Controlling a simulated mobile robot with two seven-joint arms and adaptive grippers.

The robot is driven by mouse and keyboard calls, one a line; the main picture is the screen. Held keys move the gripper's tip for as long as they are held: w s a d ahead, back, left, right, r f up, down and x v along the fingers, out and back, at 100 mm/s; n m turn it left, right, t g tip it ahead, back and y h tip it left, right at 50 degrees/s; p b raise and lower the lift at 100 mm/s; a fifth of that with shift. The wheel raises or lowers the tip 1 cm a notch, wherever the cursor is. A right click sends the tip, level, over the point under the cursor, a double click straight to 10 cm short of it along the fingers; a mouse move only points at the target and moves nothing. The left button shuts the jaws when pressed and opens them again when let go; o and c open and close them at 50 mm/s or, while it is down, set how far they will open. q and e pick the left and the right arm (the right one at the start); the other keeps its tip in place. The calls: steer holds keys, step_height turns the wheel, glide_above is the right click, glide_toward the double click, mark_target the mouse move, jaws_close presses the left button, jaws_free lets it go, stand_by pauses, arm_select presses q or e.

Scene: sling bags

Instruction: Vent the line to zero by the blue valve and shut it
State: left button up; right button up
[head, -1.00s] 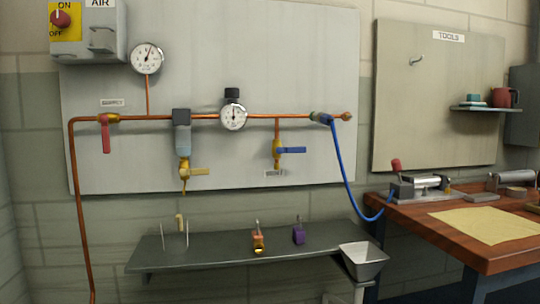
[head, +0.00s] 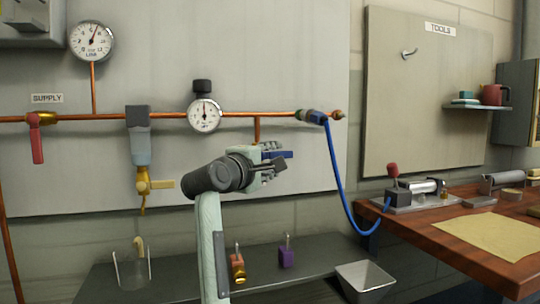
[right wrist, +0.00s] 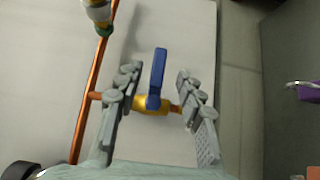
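The blue valve's handle (head: 279,154) points right, crosswise to the short copper drop pipe under the main line; its brass body (right wrist: 150,104) shows in the right wrist view. My right gripper (head: 271,160) is at the valve and hides its body in the head view. In the right wrist view the right gripper (right wrist: 158,78) is open, one finger on each side of the blue handle (right wrist: 157,75), with gaps on both sides. The round left gauge (head: 92,41) has its needle near the top, slightly right. The regulator gauge (head: 204,114) also points up. My left gripper is out of view.
A red supply valve handle (head: 37,142) hangs down. A filter (head: 138,140) with a yellow drain handle (head: 160,184) is left of my arm. A blue hose (head: 335,170) runs down to the wooden bench (head: 490,268). A grey shelf (head: 190,285) with padlocks lies below.

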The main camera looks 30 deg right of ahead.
mark_target(285, 155)
steer(key=p+x, duration=0.1)
steer(key=x, duration=0.4)
steer(key=shift+s+d+r, duration=0.15)
steer(key=shift+d, duration=0.15)
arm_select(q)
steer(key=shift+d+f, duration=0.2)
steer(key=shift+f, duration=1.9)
arm_select(e)
steer(key=shift+w+d, duration=0.45)
steer(key=shift+d, duration=0.15)
jaws_close()
